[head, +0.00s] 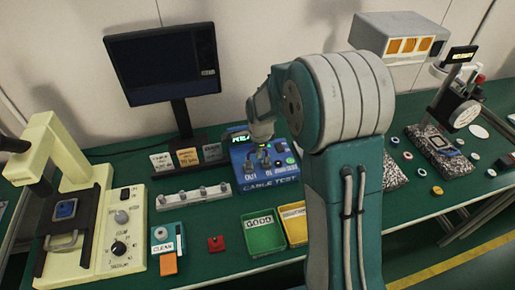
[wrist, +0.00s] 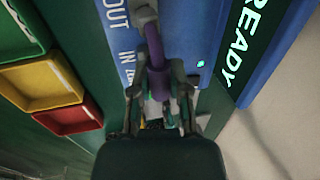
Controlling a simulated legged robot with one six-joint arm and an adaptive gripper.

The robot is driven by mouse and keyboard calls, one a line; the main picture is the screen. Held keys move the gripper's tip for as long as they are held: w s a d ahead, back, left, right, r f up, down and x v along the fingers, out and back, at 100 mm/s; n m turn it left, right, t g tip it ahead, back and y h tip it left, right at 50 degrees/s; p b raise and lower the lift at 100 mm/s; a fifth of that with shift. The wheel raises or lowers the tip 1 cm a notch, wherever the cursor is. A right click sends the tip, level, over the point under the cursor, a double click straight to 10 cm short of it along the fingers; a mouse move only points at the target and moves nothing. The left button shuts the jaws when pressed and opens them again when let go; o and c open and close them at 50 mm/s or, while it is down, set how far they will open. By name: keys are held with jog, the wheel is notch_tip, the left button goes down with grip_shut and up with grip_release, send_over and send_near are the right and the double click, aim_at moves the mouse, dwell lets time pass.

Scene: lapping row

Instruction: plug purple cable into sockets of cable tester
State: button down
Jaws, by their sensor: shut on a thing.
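The blue cable tester (head: 283,171) stands on the green bench in the head view, with "CABLE TEST" on its front. My gripper (head: 262,152) is over its top face. In the wrist view the tester (wrist: 201,25) shows "OUT" and "IN" labels and a lit "READY" panel (wrist: 241,45). The purple cable (wrist: 155,48) runs from a grey plug (wrist: 145,14) beside "OUT" down to my gripper (wrist: 160,88). My gripper is shut on the purple cable near "IN". The fingers hide the cable's near end, so I cannot tell whether it sits in a socket.
A green bin (head: 263,238) and a yellow bin (head: 295,227) stand in front of the tester. A grey rail with pegs (head: 192,197) lies to its left. A monitor (head: 165,65) stands behind. A cream press (head: 122,220) is at the left.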

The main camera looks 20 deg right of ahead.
jog(key=shift+f, duration=0.45)
jog(key=c, duration=0.5)
grip_release()
jog(key=shift+r, duration=0.15)
jog(key=v, duration=1.1)
jog(key=shift+r, duration=0.3)
jog(key=shift+s, duration=0.1)
jog(key=s+r+n+t, duration=0.1)
jog(key=s+r+n, duration=0.2)
jog(key=s+n, duration=0.3)
jog(key=s+r+n+t, duration=0.1)
jog(key=s+r+n, duration=0.2)
jog(key=s+n, duration=0.3)
jog(key=s+r+n+t, duration=0.1)
jog(key=s+r+n, duration=0.2)
jog(key=s, duration=1)
jog(key=shift+a+n, duration=0.1)
jog(key=shift+n, duration=1.4)
